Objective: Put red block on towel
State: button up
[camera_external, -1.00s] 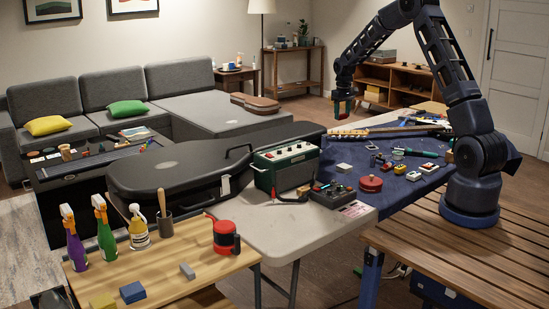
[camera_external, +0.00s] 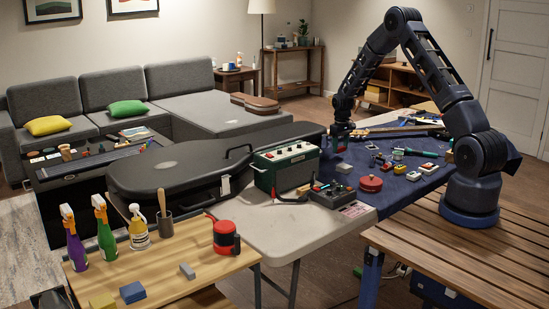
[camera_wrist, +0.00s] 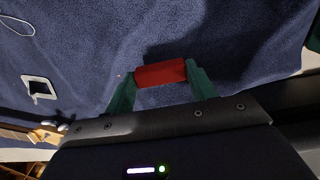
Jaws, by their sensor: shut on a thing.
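The red block (camera_wrist: 161,75) is held between the two green fingers of my gripper (camera_wrist: 162,84) in the wrist view. The blue towel (camera_wrist: 90,50) fills most of the background behind it, and a dark shadow lies beside the block. In the external view my gripper (camera_external: 339,143) is low over the far left part of the blue towel (camera_external: 400,196). The block is too small there to make out clearly. I cannot tell whether the block touches the towel.
A white square frame (camera_wrist: 39,87) lies on the towel at left in the wrist view. A guitar neck (camera_external: 385,131) lies behind.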

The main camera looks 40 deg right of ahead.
aim_at(340, 152)
jog(key=shift+f, duration=1.9)
jog(key=shift+f, duration=0.15)
jog(key=o, duration=1)
jog(key=shift+c, duration=0.2)
